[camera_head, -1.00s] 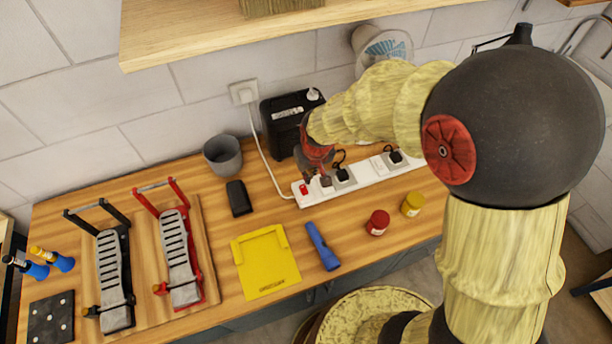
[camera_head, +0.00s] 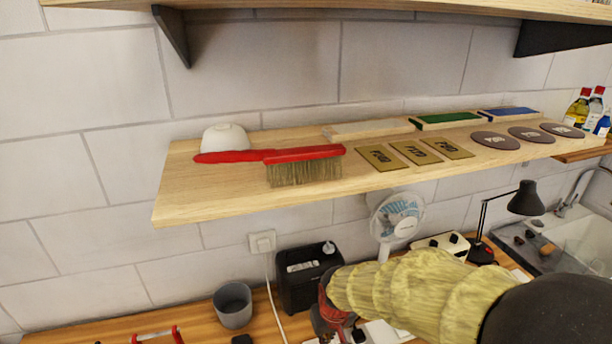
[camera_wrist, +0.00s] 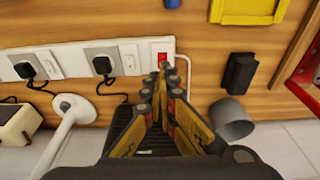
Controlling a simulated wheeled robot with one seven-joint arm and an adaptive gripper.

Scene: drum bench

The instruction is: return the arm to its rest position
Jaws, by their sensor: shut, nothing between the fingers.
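My arm reaches in from the lower right in the head view, in a ribbed yellow cover. My gripper (camera_wrist: 163,75) shows in the wrist view with its fingers together and nothing between them. Its fingertips are over the end of the white power strip (camera_wrist: 88,62), close to the red switch (camera_wrist: 162,58); I cannot tell whether they touch. In the head view the gripper (camera_head: 328,318) is a small red and dark shape at the lower edge, partly cut off, in front of the black box (camera_head: 308,278).
A wooden shelf (camera_head: 178,207) with a red brush (camera_head: 300,160) juts out above the bench. A grey cup (camera_head: 233,305), a fan (camera_head: 398,222) and a black lamp (camera_head: 526,200) stand near the arm. A black block (camera_wrist: 239,73) lies beside the cup in the wrist view.

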